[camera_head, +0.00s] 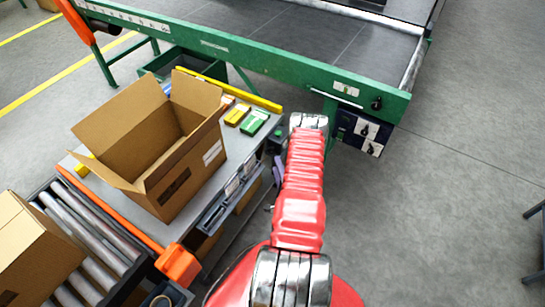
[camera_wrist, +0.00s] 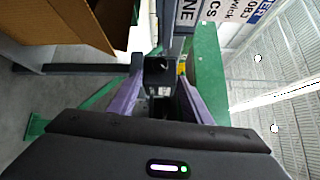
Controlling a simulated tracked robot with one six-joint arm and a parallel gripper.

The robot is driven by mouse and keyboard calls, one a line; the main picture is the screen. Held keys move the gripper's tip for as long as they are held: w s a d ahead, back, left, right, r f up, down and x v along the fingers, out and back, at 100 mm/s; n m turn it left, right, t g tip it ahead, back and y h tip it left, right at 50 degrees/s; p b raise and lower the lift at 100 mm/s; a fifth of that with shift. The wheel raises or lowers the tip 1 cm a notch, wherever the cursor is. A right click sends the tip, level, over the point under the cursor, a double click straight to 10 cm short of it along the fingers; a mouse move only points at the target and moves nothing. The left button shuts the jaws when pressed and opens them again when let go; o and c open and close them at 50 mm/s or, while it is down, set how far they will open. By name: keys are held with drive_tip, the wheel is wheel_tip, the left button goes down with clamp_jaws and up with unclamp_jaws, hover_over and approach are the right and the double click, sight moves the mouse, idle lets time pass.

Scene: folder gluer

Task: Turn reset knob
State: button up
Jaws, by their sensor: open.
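A black knob (camera_head: 377,103) sits on the green end of the conveyor frame in the head view. Below it is a dark control box (camera_head: 347,131) with light plates carrying black switches; I cannot tell which one is the reset knob. In the wrist view my gripper (camera_wrist: 160,88) has its two purple fingers apart, with nothing held. A small black block with a pale label (camera_wrist: 158,76) shows between and beyond the fingers; I cannot tell whether it is a knob. In the head view my red arm hides most of the gripper; only a purple bit shows left of it.
An open cardboard box (camera_head: 187,184) stands on the grey table (camera_head: 198,201), near yellow and green small boxes (camera_head: 253,123). A roller conveyor (camera_head: 91,239) with another carton (camera_head: 30,247) is at lower left. Open floor (camera_head: 450,200) lies to the right.

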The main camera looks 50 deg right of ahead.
sight(272, 153)
drive_tip(key=x, duration=0.7)
drive_tip(key=shift+w+d, duration=0.15)
drive_tip(key=shift+w, duration=0.05)
drive_tip(key=shift+c, duration=0.4)
drive_tip(key=shift+f, duration=0.1)
drive_tip(key=c, duration=0.9)
drive_tip(key=shift+a, duration=0.4)
drive_tip(key=shift+c, duration=0.4)
drive_tip(key=shift+d, duration=0.3)
